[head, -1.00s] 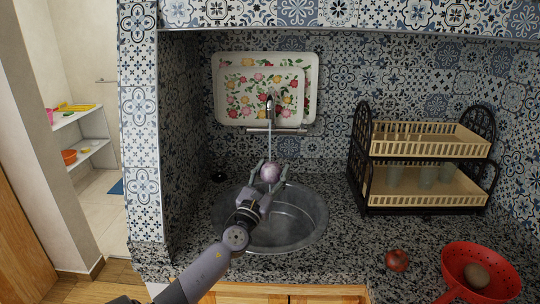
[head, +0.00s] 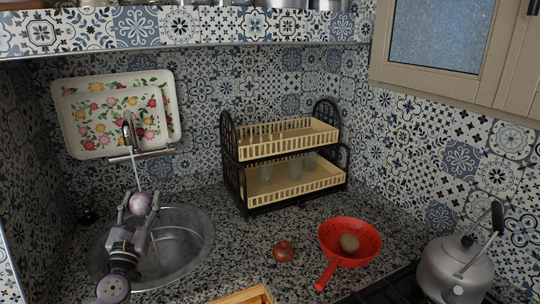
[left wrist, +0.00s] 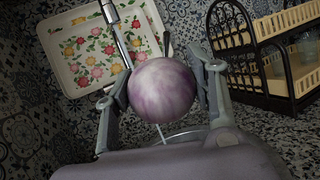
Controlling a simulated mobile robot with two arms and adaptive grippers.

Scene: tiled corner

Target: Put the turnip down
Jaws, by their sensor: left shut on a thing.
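The turnip (head: 140,203) is round, white and purple. My left gripper (head: 139,204) is shut on it and holds it above the round metal sink (head: 191,245), by the stream from the tap (head: 129,133). In the left wrist view the turnip (left wrist: 162,90) sits between the two fingers of the left gripper (left wrist: 163,88). My right gripper is not in view.
A red colander (head: 367,250) holds a brown round thing (head: 349,243). A red fruit or vegetable (head: 284,251) lies on the counter beside it. A two-tier dish rack (head: 292,188) stands behind. A kettle (head: 455,270) is at right. Floral trays (head: 70,140) lean behind the tap.

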